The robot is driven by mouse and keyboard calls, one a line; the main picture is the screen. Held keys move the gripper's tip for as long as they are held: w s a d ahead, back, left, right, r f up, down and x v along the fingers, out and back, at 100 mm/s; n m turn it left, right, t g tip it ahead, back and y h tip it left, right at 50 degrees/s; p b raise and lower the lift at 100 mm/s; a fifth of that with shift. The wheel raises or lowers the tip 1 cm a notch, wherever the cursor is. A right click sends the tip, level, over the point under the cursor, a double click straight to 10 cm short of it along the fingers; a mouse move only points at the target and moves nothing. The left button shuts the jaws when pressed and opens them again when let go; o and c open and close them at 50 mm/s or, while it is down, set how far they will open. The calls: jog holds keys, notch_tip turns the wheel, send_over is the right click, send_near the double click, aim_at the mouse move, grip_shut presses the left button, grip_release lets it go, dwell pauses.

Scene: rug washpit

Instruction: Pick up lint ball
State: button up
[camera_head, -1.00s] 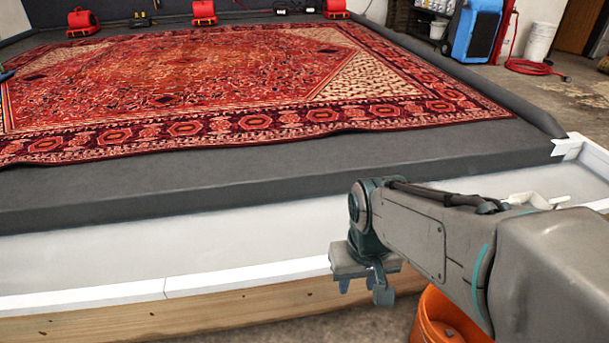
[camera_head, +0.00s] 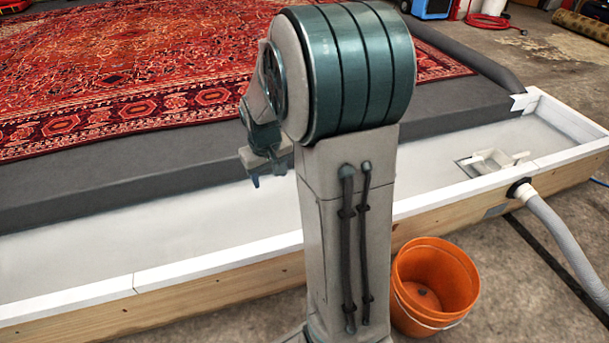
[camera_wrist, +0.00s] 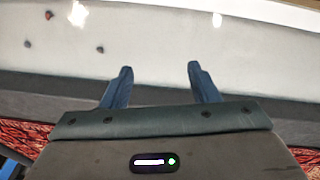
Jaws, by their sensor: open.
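Small dark lint-like lumps lie on the pale trough floor in the wrist view: a grey one (camera_wrist: 27,44), another grey one (camera_wrist: 99,49) and a reddish one (camera_wrist: 48,15). I cannot tell which is the lint ball. All three are left of and beyond my gripper (camera_wrist: 160,70), whose two blue fingers are apart with nothing between them. In the head view my gripper (camera_head: 262,178) hangs over the trough near the dark platform edge, partly hidden by my arm. I see no lumps on the trough floor in the head view.
The white-lined trough (camera_head: 120,238) has a raised wooden rim. A patterned red rug (camera_head: 120,65) lies on the dark platform (camera_head: 120,165). An orange bucket (camera_head: 435,275) with a dark lump inside stands outside the rim. A white drain fitting (camera_head: 492,160) and grey hose (camera_head: 560,235) are at right.

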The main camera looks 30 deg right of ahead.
jog(key=w+d+f+m+t, duration=0.1)
jog(key=w+d+f, duration=1)
jog(key=d, duration=0.4)
jog(key=shift+m+t, duration=0.7)
jog(key=w+d+f, duration=0.1)
jog(key=d+f, duration=0.3)
jog(key=f, duration=0.3)
jog(key=w+d+f+b, duration=0.1)
jog(key=d+f, duration=0.4)
jog(key=f, duration=0.2)
jog(key=w+d+f+b, duration=0.1)
jog(key=d+f, duration=0.4)
jog(key=f, duration=0.2)
jog(key=shift+w+d+f, duration=0.1)
jog(key=shift+w, duration=0.1)
jog(key=shift+b+x, duration=1.85)
jog(key=shift+x, duration=1.15)
jog(key=c, duration=1.1)
